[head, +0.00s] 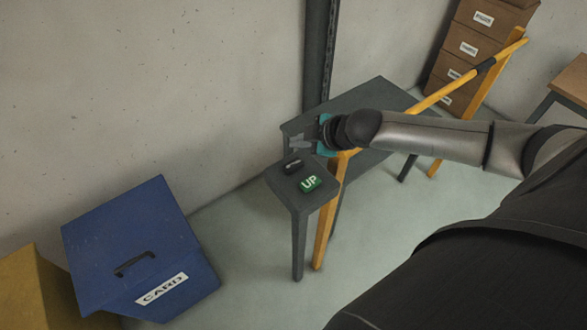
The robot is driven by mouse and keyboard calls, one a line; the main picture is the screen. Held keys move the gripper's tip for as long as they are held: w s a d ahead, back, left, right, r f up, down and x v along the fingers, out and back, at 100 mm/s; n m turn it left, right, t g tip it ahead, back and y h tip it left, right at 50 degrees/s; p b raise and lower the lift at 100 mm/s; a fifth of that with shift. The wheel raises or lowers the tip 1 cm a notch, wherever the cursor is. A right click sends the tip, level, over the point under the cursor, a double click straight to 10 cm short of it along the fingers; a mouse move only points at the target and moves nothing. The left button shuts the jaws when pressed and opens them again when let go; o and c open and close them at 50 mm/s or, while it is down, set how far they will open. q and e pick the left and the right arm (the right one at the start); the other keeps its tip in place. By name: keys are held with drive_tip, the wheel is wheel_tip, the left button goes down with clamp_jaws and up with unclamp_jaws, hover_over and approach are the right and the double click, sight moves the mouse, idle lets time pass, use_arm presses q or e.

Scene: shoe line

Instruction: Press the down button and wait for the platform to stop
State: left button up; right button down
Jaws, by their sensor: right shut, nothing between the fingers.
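A small grey stand (300,203) carries a green button (310,184) marked UP and a dark button (292,166) beside it, towards the back. The dark button's label is not readable. My right gripper (293,143) is shut and empty, just behind and above the dark button. I cannot tell whether it touches the button. A dark grey flat platform (365,98) lies behind the stand, beside an upright dark post (318,50); my right arm covers part of it. My left gripper is not in view.
A yellow rail (455,82) with posts runs along the platform's near side, close to my right arm. A blue CARD bin (135,240) stands at the lower left, with a yellow bin (35,290) next to it. Stacked cardboard boxes (478,45) stand at the back right.

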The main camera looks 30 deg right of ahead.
sight(298, 166)
wheel_tip(298, 166, down, 4)
drive_tip(key=b, duration=0.3)
drive_tip(key=shift+f, duration=0.55)
drive_tip(key=shift+f, duration=0.1)
idle(1.4)
drive_tip(key=shift+f+b, duration=0.3)
